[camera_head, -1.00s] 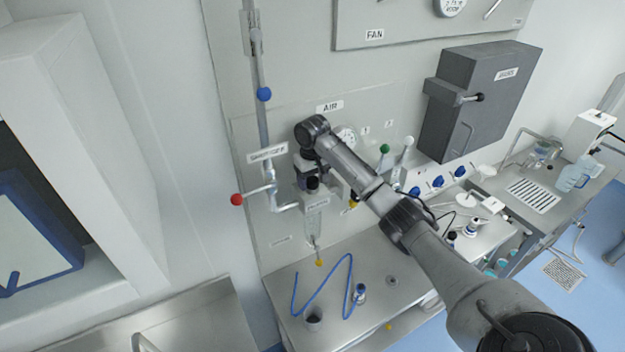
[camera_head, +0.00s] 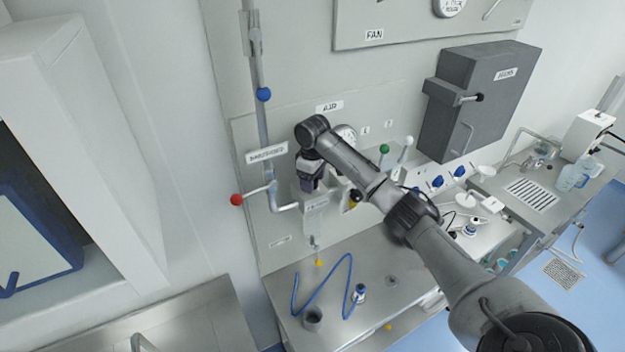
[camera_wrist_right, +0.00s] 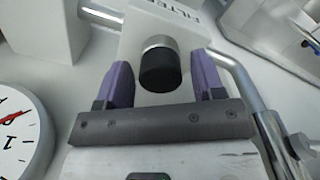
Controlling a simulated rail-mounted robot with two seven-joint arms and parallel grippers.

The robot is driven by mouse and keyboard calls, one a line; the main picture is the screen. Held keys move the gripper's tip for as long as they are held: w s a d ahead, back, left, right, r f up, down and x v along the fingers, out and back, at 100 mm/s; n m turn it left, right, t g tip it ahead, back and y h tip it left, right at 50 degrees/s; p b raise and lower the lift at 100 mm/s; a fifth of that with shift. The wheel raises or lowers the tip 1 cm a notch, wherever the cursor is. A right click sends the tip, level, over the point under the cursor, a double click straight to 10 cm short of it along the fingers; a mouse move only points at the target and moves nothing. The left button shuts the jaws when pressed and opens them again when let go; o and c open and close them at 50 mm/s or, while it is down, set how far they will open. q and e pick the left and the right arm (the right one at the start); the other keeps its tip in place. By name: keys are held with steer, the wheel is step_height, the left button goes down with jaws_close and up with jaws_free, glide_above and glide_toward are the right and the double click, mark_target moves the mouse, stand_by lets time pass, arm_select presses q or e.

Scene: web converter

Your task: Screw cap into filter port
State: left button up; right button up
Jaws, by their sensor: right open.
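The black cap (camera_wrist_right: 160,72) sits against a silver metal collar (camera_wrist_right: 158,42) on the white filter housing (camera_wrist_right: 135,35) in the right wrist view. My right gripper (camera_wrist_right: 162,78) is open, with one purple finger on each side of the cap and a visible gap to both. In the head view my right gripper (camera_head: 310,182) is at the top of the filter housing (camera_head: 316,203), under the AIR label. The gripper hides the cap there. I cannot tell how far the cap is threaded in. My left gripper is not in view.
A round gauge (camera_wrist_right: 18,130) is close at left in the wrist view, and a metal pipe (camera_wrist_right: 238,85) runs close at right. A red-knobbed lever (camera_head: 237,199) is left of the housing. Below, the steel table (camera_head: 365,310) holds a blue tube (camera_head: 322,292) and a cup (camera_head: 313,318).

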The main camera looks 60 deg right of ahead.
steer(key=shift+n, duration=0.7)
steer(key=n, duration=0.4)
steer(key=n, duration=0.4)
steer(key=shift+d, duration=0.1)
steer(key=shift+c, duration=0.4)
